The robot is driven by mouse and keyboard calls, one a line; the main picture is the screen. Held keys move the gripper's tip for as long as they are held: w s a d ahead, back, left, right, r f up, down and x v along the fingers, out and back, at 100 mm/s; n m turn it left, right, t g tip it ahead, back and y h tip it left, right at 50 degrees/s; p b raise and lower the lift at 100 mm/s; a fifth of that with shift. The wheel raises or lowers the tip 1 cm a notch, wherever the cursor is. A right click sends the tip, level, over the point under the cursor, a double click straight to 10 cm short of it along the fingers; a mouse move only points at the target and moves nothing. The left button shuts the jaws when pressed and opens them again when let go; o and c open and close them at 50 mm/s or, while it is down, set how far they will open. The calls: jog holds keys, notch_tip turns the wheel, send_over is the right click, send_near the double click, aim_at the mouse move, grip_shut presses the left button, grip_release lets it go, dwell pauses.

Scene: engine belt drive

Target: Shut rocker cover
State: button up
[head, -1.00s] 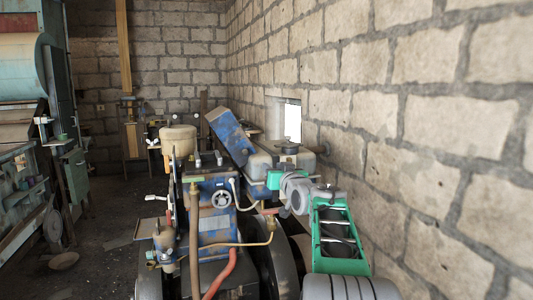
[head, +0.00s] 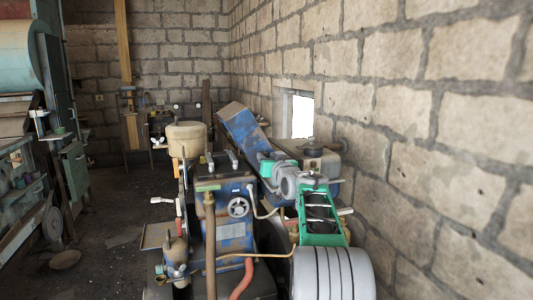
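The rocker cover looks to be the blue, worn box-shaped lid (head: 243,130) in the head view, standing tilted up above the back of the blue engine (head: 226,225). Its upper end leans to the left. My arm reaches in from the lower right. Its green and grey end, with my gripper (head: 266,168), is just below and right of the cover's lower end. I see no clear contact with the cover. The fingers are too small and hidden to tell open from shut.
A cream round tank (head: 185,139) stands left of the cover. A grey tank with a dark cap (head: 312,148) is behind my arm. The stone wall (head: 430,150) is close on the right. A handwheel (head: 239,207) and pipes are at the engine's front.

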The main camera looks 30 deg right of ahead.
jog(key=shift+w, duration=0.35)
jog(key=shift+d, duration=0.15)
grip_shut()
dwell(1.1)
